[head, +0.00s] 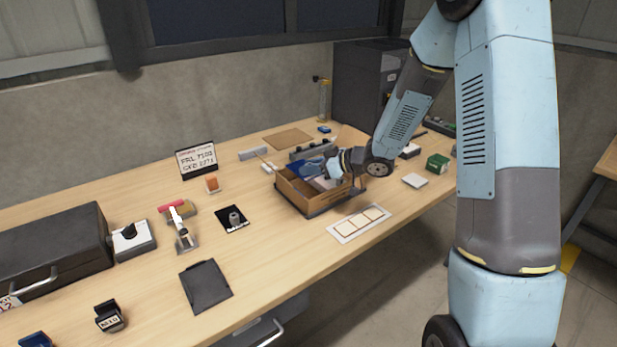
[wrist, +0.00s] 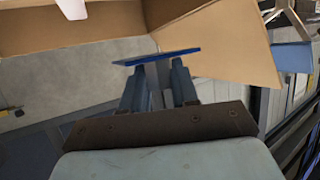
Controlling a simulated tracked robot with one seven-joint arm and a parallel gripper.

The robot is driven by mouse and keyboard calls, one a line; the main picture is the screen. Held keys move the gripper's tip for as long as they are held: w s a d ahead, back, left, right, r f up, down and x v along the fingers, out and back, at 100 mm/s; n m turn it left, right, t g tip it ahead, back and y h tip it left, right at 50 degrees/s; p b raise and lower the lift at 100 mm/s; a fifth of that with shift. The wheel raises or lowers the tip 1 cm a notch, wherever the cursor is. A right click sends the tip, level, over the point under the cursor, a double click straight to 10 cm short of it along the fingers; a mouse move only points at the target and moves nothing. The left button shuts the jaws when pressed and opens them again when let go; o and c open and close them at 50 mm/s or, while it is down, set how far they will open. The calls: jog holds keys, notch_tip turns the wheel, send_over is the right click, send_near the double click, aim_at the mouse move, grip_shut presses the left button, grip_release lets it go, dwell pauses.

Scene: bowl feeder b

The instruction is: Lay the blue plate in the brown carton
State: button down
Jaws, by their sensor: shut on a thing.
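The brown carton (head: 296,196) stands open on the wooden bench, right of the middle in the head view. Its brown walls (wrist: 225,40) fill the top of the wrist view. My gripper (head: 326,173) is at the carton's opening, coming in from the right. In the wrist view my gripper (wrist: 156,80) is shut on the blue plate (wrist: 158,57), which shows nearly edge-on across the fingertips. In the head view the blue plate (head: 311,168) is partly visible over the carton, with my wrist covering part of it. I cannot tell whether it touches the carton floor.
A white panel with pale squares (head: 360,223) lies in front of the carton. A black mat with a small cylinder (head: 234,218) lies left of it. Grey blocks (head: 312,149) stand close behind. A dark tray (head: 205,286) lies at the front; bare bench surrounds it.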

jog(key=shift+w+a+f, duration=0.1)
jog(key=shift+w+f, duration=0.1)
jog(key=shift+f, duration=1.6)
jog(key=shift+f, duration=0.6)
jog(key=c, duration=0.8)
grip_release()
jog(key=shift+c, duration=0.2)
